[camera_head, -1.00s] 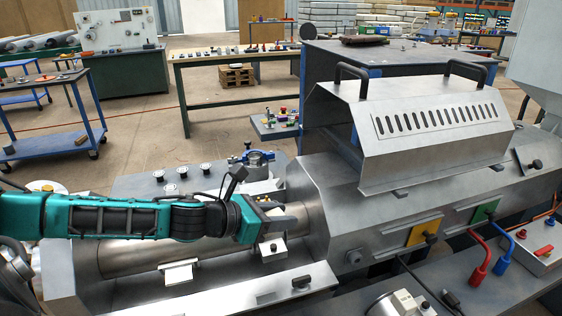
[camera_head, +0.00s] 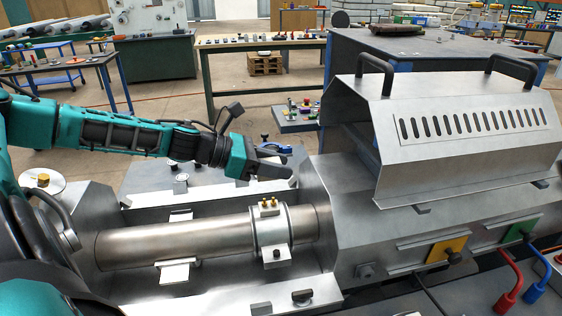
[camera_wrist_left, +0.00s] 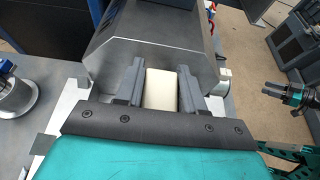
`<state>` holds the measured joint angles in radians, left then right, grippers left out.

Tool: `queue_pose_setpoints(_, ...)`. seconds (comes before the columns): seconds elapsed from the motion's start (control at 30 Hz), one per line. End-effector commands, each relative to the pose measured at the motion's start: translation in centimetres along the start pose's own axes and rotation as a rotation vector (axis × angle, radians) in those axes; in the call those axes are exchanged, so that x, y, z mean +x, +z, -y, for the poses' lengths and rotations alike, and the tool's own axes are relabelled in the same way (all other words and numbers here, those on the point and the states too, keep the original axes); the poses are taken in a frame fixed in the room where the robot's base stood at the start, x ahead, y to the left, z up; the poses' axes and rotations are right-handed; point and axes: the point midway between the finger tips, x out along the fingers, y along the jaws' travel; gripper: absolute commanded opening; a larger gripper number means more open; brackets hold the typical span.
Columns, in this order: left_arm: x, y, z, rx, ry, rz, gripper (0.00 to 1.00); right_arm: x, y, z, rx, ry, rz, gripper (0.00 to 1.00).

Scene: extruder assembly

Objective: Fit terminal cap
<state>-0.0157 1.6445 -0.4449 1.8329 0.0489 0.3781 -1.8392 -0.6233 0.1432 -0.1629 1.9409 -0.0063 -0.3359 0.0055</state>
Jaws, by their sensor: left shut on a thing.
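My left gripper (camera_head: 277,163) is raised behind the steel barrel (camera_head: 185,240), near the machine housing. In the left wrist view its fingers (camera_wrist_left: 160,88) are shut on a cream block, the terminal cap (camera_wrist_left: 160,90). The cap is mostly hidden by the fingers in the head view. A bright metal band (camera_head: 268,230) wraps around the barrel. Brass terminals (camera_head: 268,204) stand bare on top of the band. The gripper is above and behind them, apart. A black and teal gripper, seemingly my right (camera_wrist_left: 290,93), is small at the right of the left wrist view.
The angled steel housing (camera_head: 330,185) and a slotted guard (camera_head: 470,130) with black handles stand to the right of the band. A steel tray wall (camera_head: 230,300) runs along the front. Red (camera_head: 508,290) and blue (camera_head: 533,280) cables lie at lower right.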

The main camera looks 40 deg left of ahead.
Motion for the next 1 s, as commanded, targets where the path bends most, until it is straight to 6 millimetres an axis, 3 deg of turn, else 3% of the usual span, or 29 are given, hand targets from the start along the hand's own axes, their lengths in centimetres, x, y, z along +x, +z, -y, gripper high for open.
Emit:
queue_pose_setpoints(0.47,-0.2,0.4,0.0,-0.001,-0.001,0.0,0.08,-0.7,-1.0,0.0,0.0,0.0,0.0,0.43)
queue_pose_setpoints(0.8,1.3,-3.3,0.0,0.0,0.0,-0.001,0.08,0.8,1.3,0.3,0.004,-0.006,0.015,0.43)
queue_pose_setpoints(1.0,1.9,-4.7,0.0,-0.001,0.0,-0.001,0.08,1.1,1.0,1.0,0.01,-0.022,0.005,0.43)
